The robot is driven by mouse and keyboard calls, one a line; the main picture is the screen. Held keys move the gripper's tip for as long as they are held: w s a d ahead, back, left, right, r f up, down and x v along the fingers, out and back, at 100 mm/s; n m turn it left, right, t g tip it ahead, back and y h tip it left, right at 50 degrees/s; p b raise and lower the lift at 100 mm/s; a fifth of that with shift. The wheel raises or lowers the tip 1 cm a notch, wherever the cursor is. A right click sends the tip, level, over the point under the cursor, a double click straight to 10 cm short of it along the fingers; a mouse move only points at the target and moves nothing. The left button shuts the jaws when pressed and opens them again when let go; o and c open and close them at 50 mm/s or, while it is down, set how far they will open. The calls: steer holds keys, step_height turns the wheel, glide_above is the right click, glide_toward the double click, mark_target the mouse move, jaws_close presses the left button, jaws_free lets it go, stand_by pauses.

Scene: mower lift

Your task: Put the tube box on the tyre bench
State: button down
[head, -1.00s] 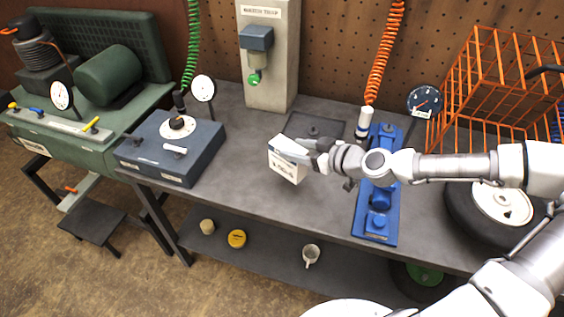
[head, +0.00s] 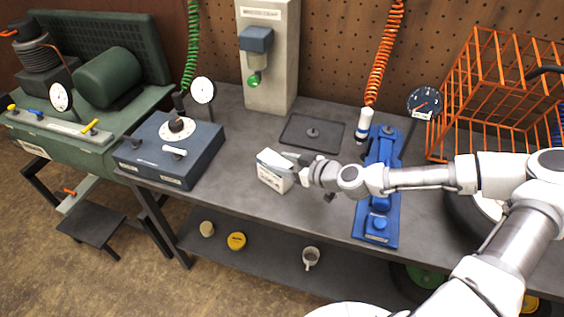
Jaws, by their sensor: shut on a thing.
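The tube box (head: 272,176) is a small white and grey carton with dark print on its front. My gripper (head: 292,163) is shut on it from the right side. The box is over the front middle of the grey bench top (head: 225,195), between the blue control box and the blue clamp device. I cannot tell whether its underside touches the bench. The far jaw is partly hidden behind the box.
A dark flat tray (head: 311,134) with a knob lies behind the box. A blue control box (head: 170,150) is left, a blue device (head: 378,195) right. An orange wire cage (head: 490,90) and a tyre stand further right. A shelf (head: 270,258) below holds a mug.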

steer(key=shift+f, duration=0.1)
steer(key=shift+f, duration=0.15)
steer(key=shift+c, duration=0.9)
jaws_free()
steer(key=shift+r, duration=0.35)
steer(key=shift+s+d, duration=0.2)
steer(key=shift+d, duration=0.15)
steer(key=v, duration=1.1)
steer(key=shift+s, duration=0.2)
steer(key=shift+r, duration=0.15)
